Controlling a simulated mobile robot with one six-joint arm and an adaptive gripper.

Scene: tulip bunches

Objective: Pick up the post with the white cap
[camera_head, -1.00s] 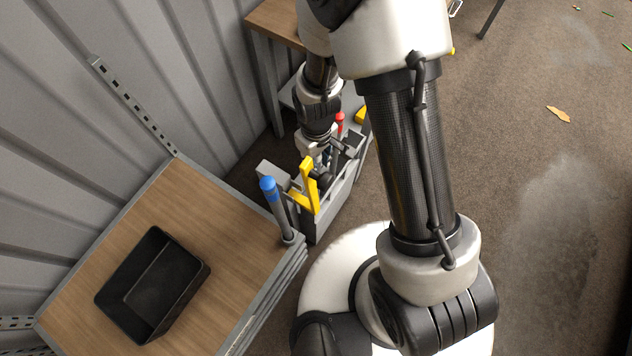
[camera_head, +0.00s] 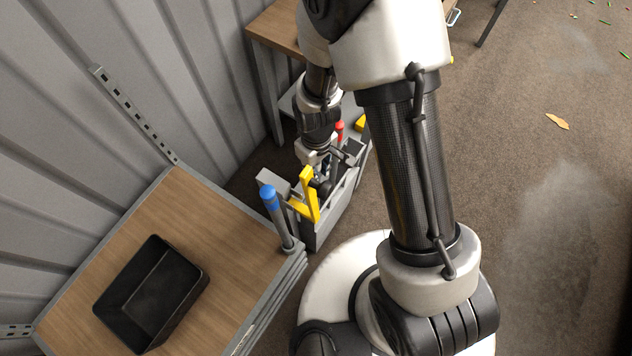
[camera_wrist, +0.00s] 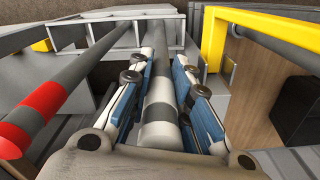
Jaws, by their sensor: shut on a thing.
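The post with the white cap (camera_wrist: 158,108) runs up the middle of the wrist view, grey with white and dark bands near its capped end. My gripper (camera_wrist: 160,120) has its blue-padded fingers closed on both sides of this post. The post's lower end reaches into a grey slotted holder (camera_wrist: 110,42), and I cannot tell whether it is seated or lifted. In the head view my gripper (camera_head: 322,172) is down at the grey holder, and the arm largely hides the held post.
A red-banded post (camera_wrist: 40,110) stands left of the gripper; its red top shows in the head view (camera_head: 339,130). A yellow bracket (camera_head: 308,196) is close on the other side. A blue-capped post (camera_head: 275,215) stands at the wooden table's corner. A black bin (camera_head: 150,293) sits on that table.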

